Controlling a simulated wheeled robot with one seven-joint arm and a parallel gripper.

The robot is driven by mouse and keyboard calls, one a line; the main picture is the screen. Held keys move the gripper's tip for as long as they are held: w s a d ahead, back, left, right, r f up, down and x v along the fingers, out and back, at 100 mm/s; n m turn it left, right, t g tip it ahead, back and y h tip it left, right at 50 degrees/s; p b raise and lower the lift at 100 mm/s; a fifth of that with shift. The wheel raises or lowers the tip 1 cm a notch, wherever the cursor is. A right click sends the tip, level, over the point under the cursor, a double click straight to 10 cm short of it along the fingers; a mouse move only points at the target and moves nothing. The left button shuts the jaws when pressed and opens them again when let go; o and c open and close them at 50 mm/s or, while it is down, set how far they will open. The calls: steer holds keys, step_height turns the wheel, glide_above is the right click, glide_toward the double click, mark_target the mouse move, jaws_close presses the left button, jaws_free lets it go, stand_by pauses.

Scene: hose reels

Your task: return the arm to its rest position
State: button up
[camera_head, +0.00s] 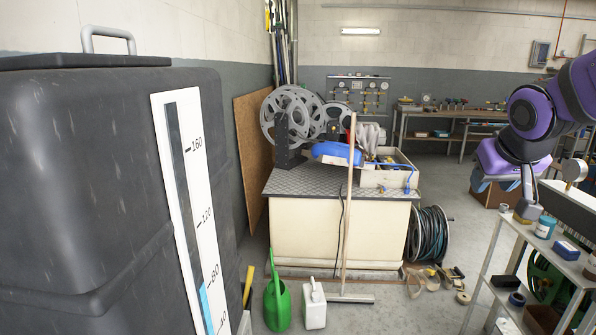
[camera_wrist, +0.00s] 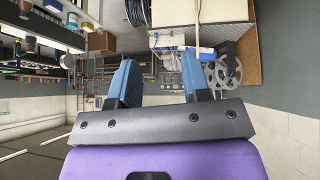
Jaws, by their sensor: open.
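My arm is purple and dark grey and reaches in from the right edge of the head view. My gripper (camera_head: 494,186) is at its end, with blue fingers partly seen below the purple wrist. The wrist view is turned, with the room lying upside down or sideways.
A shelf rack (camera_head: 494,245) with tins and boxes stands close below my arm. A workbench (camera_head: 330,230) with grey reels (camera_head: 291,112) is in the middle, a hose coil (camera_head: 430,236) beside it. A large dark tank (camera_head: 75,180) fills the left.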

steer(key=s+a+g+y, duration=0.1)
steer(key=s+a, duration=0.1)
steer(key=s, duration=0.7)
steer(key=s+a+n+g+y, duration=0.1)
steer(key=s+a, duration=0.2)
steer(key=s, duration=0.7)
steer(key=shift+s+r, duration=0.2)
steer(key=shift+s, duration=0.05)
